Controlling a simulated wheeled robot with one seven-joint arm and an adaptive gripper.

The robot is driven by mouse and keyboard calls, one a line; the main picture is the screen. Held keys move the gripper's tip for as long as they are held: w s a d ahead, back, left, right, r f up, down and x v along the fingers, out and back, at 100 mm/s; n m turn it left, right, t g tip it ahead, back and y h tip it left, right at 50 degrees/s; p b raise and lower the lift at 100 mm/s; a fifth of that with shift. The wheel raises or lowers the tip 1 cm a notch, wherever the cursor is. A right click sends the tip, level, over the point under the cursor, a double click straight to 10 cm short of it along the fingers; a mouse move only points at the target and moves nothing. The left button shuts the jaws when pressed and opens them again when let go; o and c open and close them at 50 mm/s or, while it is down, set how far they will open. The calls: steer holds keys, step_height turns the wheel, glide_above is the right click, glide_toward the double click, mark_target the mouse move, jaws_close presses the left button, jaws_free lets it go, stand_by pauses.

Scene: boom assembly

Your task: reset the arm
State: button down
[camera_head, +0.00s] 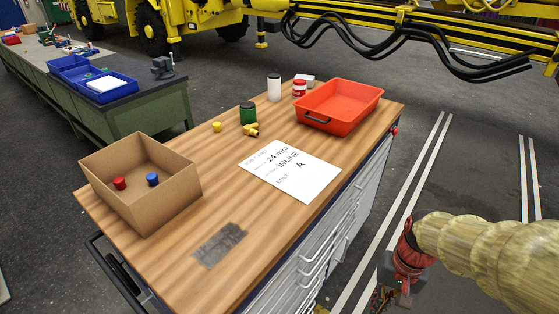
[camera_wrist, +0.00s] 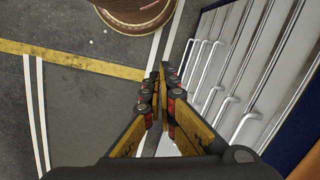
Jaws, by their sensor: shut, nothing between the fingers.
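My gripper (camera_wrist: 163,75) is shut and empty in the wrist view, its two fingers meeting at the tips. It points down at the floor beside the workbench drawers. In the head view my gripper (camera_head: 383,299) is at the lower right, partly cut off by the bottom edge. It hangs off the right side of the workbench (camera_head: 190,240), below the top and touching nothing that I can see. My arm reaches in from the right edge.
The bench holds a cardboard box (camera_head: 168,205) with red and blue pieces, an orange tray (camera_head: 345,108), a paper card (camera_head: 290,170), a green jar (camera_head: 248,114) and yellow fittings (camera_head: 251,130). Drawer handles (camera_wrist: 225,100) stick out right of my fingers. Floor at right looks clear.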

steer(key=s+a+r+n+t, duration=0.1)
steer(key=a+r+n+t, duration=0.1)
steer(key=r, duration=0.6)
steer(key=s+a+r+n+t+h, duration=0.1)
steer(key=r+t, duration=0.3)
steer(key=r, duration=0.4)
steer(key=shift+s+a+r+n, duration=0.15)
steer(key=shift+s+a+n, duration=0.25)
steer(key=shift+s+a, duration=0.4)
steer(key=shift+w+a, duration=0.1)
